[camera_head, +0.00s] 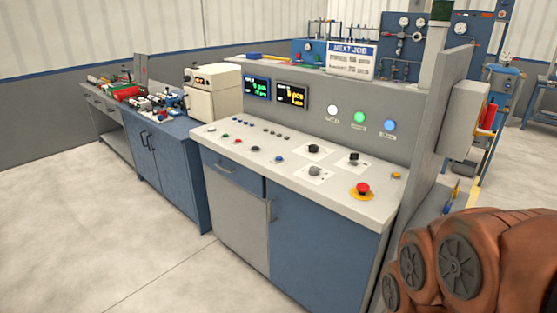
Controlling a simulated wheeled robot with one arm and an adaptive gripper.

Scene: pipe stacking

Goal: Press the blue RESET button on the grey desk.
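The grey desk (330,195) stands in the middle of the head view, with a pale sloping top over blue and grey cabinet doors. A small blue button (279,158) sits on its top, near the middle. Its label is too small to read, so I cannot tell if it says RESET. A round blue light or button (390,125) is on the upright back panel, right of a green one (360,118) and a white one (333,110). My gripper is not in view; only brown-orange arm links, which look like mine, show at the lower right.
A red mushroom button (362,189) on a yellow base sits at the desk's right front. Black knobs (314,149) and several small buttons share the top. Two displays (291,95) stand at the back. A blue cabinet (160,165) adjoins on the left. The floor in front is clear.

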